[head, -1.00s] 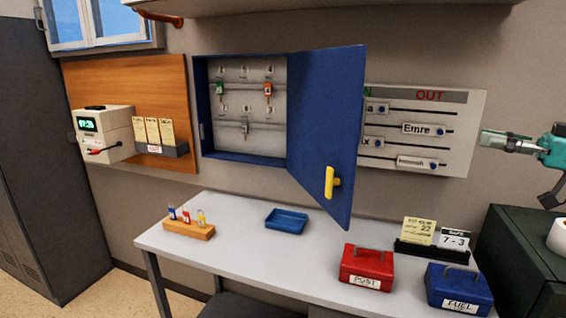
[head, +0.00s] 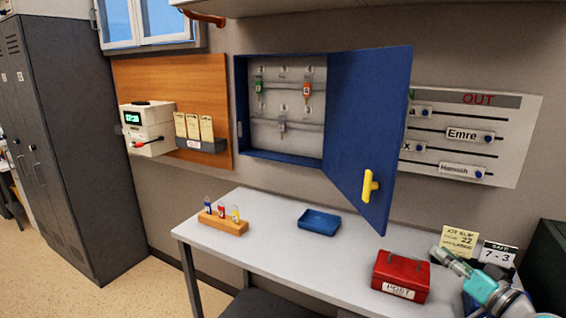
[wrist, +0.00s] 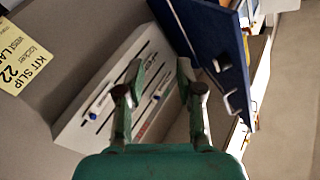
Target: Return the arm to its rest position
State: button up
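My gripper (head: 446,261) is in the lower right of the head view, in front of the desk's right end. In the wrist view its two fingers (wrist: 159,78) stand apart with nothing held between them. In the head view my arm hides most of the blue FUEL box. The red POST box (head: 401,277) is just left of my gripper in the picture; I cannot tell the depth gap between them.
The blue key cabinet's door (head: 372,130) stands open, also seen in the wrist view (wrist: 205,45). The desk (head: 265,240) holds a blue tray (head: 319,223), a wooden fuse-like holder (head: 222,225) and a card stand. An IN/OUT board (head: 470,135) hangs behind.

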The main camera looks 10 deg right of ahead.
jog(key=s+a+f+m+g+h, duration=0.15)
jog(key=a+f, duration=0.25)
jog(key=f, duration=0.4)
jog(key=s+a+f+m+t+h, duration=0.1)
jog(key=s+a+f+m+h, duration=0.15)
jog(key=a+f, duration=0.4)
jog(key=s+a+f+g+h, duration=0.1)
jog(key=s+a+f, duration=0.2)
jog(key=s+f, duration=0.35)
jog(key=s+a+f+g+h, duration=0.1)
jog(key=s+a+f, duration=0.35)
jog(key=s, duration=0.25)
jog(key=s+a+f+n+g, duration=0.1)
jog(key=s+a, duration=0.1)
jog(key=s, duration=0.4)
jog(key=s+a+f+n, duration=0.1)
jog(key=s+a+f, duration=0.1)
jog(key=s, duration=0.5)
jog(key=s+a+r+n, duration=0.2)
jog(key=s+r, duration=0.1)
jog(key=s, duration=0.4)
jog(key=s+a+r+n+y, duration=0.1)
jog(key=s+a+r+n, duration=0.1)
jog(key=s, duration=0.5)
notch_tip(320, 180, up, 2)
jog(key=shift+s+a+r+n, duration=0.1)
jog(key=shift+s+a+n, duration=0.05)
jog(key=shift+s+n, duration=0.3)
jog(key=shift+w, duration=0.1)
